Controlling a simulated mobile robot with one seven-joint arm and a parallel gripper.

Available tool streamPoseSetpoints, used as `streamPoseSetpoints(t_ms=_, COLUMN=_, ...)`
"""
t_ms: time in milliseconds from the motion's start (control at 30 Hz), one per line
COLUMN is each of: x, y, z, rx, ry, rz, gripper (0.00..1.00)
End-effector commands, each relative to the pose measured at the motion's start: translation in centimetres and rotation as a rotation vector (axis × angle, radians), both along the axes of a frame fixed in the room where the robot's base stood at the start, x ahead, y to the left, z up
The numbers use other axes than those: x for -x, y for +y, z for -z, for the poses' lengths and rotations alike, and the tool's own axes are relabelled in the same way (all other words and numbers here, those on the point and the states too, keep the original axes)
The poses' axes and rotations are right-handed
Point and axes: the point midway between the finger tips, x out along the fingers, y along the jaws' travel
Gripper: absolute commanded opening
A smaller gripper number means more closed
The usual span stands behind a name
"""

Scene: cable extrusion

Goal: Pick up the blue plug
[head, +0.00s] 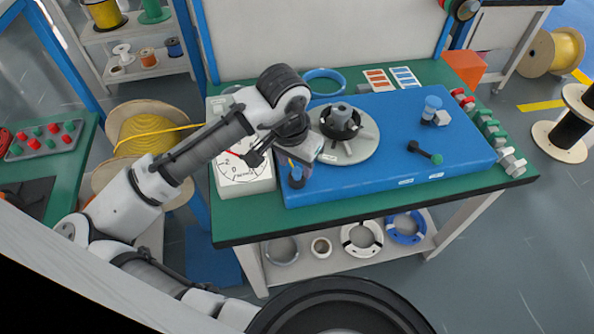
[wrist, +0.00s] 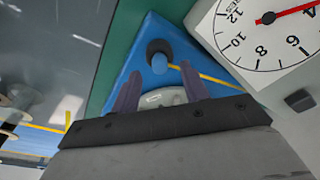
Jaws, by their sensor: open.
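A small plug with a dark ring and a blue middle (head: 296,179) stands at the left front corner of the blue board (head: 340,192). In the wrist view the blue plug (wrist: 159,64) shows just beyond my fingertips, about midway between them. My gripper (head: 299,166) is above this corner, pointing down, its fingers partly hidden by the wrist in the head view. In the wrist view my gripper (wrist: 160,72) is open, its two fingers apart and nothing held. I cannot tell how far above the plug the fingertips are.
A white dial gauge (head: 242,172) stands close left of my gripper. A grey round base with a dark hub (head: 345,140) sits just right of it. A black rod with a green end (head: 428,153) lies farther right. Several colored connectors (head: 490,125) line the green table's right edge.

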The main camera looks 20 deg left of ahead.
Motion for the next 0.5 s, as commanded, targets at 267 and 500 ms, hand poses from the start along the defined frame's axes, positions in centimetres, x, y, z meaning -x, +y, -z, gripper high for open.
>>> streamPoseSetpoints(t_ms=267, x=-0.3, y=-0.1, z=2.4, rx=0.000, ry=0.000, rz=-0.001, gripper=0.45)
streamPoseSetpoints(t_ms=500, x=-0.3, y=-0.1, z=2.4, rx=0.000, ry=-0.001, rz=-0.001, gripper=0.37)
